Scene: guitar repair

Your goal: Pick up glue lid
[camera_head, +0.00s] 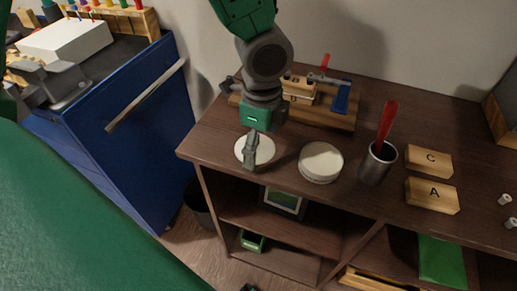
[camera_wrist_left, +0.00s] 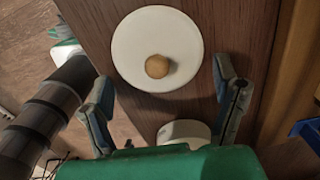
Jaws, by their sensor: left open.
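The glue lid (camera_wrist_left: 150,40) is a flat white disc with a round wooden knob (camera_wrist_left: 158,66), lying on the brown wooden bench top. In the head view the lid (camera_head: 241,147) shows near the front left corner, partly covered by my left gripper (camera_head: 251,158). In the left wrist view the open fingers of my left gripper (camera_wrist_left: 161,72) stand on either side of the lid's knob end, with nothing between them held. Whether the fingers touch the lid cannot be told. A white round container (camera_head: 321,162) stands to the right of the lid. My right gripper is not in view.
A metal cup (camera_head: 376,166) with a red-handled tool (camera_head: 387,122) stands farther right, beside wooden blocks marked C (camera_head: 429,159) and A (camera_head: 432,195). A wooden board with a clamp (camera_head: 342,97) lies behind. Shelves are below; a blue cabinet (camera_head: 135,135) stands left.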

